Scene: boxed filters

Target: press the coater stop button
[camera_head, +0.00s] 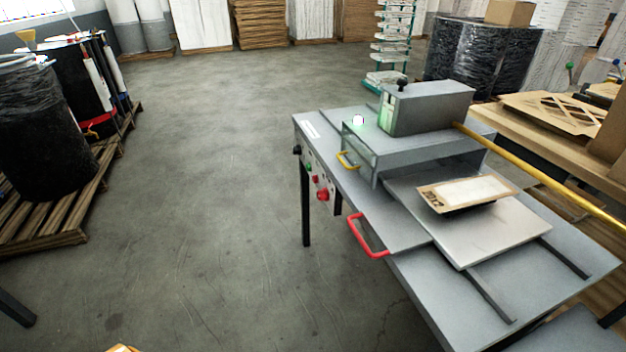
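The coater (412,150) is a grey metal machine on a table, right of centre. A control panel on its left side carries a black knob (297,150), a green button (308,167) and a larger red button (322,195). A smaller reddish control sits between the green and the larger red one. I cannot read any labels, so which red control is the stop button is not certain. A lamp (358,120) on top of the machine glows whitish green.
A red handle (367,237) and a yellow handle (347,160) stick out from the coater's left side. A framed filter (466,192) lies on its front plate. Drums (40,135) stand on a pallet at left. The floor (205,190) between is clear.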

